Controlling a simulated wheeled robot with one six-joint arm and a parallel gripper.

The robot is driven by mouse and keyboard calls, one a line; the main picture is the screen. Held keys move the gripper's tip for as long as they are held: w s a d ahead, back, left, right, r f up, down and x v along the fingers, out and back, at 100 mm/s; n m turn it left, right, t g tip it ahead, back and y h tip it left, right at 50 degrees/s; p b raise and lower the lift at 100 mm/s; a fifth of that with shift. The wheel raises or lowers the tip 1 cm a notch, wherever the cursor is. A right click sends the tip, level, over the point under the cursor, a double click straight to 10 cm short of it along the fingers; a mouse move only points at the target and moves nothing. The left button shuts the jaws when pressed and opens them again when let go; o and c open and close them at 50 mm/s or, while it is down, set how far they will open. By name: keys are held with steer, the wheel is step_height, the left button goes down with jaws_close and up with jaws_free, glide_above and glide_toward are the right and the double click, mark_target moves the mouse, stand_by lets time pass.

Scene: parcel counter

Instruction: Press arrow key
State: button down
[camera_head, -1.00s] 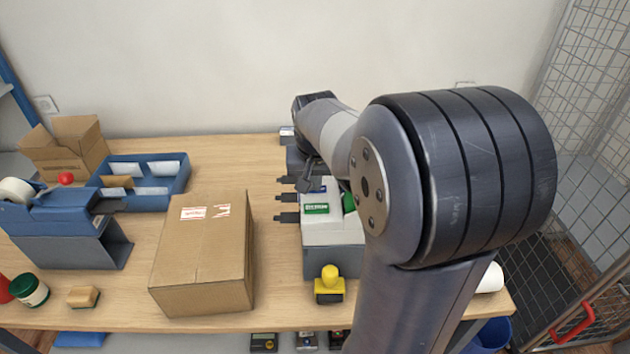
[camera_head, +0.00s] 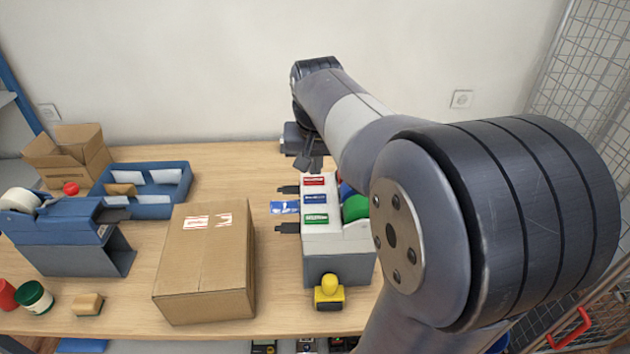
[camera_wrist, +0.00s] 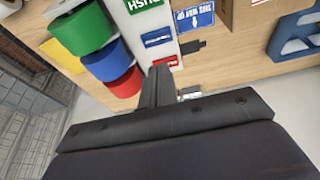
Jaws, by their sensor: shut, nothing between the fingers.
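A grey and white label dispenser (camera_head: 338,267) stands on the counter with a red key (camera_head: 314,181), a blue key (camera_head: 315,199) and a green key (camera_head: 316,219) on top. A blue label (camera_head: 284,207) sticks out at the left of the blue key; in the wrist view the label (camera_wrist: 192,16) shows an arrow and "THIS WAY UP". My gripper (camera_head: 309,164) is shut and empty, above and behind the red key. In the wrist view my gripper (camera_wrist: 158,72) partly hides the red key (camera_wrist: 166,62), while the blue key (camera_wrist: 158,37) is clear.
Red, blue and green rolls (camera_wrist: 83,28) sit along the dispenser's side. A yellow-handled stamp (camera_head: 328,293) stands in front. A closed cardboard box (camera_head: 205,262) lies to the left, a blue divided tray (camera_head: 148,209) behind it, a blue tape dispenser (camera_head: 60,243) farther left.

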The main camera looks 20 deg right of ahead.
steer(key=shift+v, duration=2.35)
steer(key=shift+w, duration=0.15)
glide_above(315, 200)
steer(key=f, duration=0.8)
steer(key=shift+s+a+b, duration=0.15)
steer(key=shift+s+b, duration=0.1)
steer(key=shift+b, duration=0.05)
steer(key=shift+w+f+b, duration=0.3)
steer(key=shift+f+b, duration=0.3)
steer(key=shift+b, duration=0.3)
steer(key=d+v, duration=0.1)
steer(key=v, duration=0.7)
steer(key=shift+a+r, duration=0.3)
steer(key=shift+r, duration=0.2)
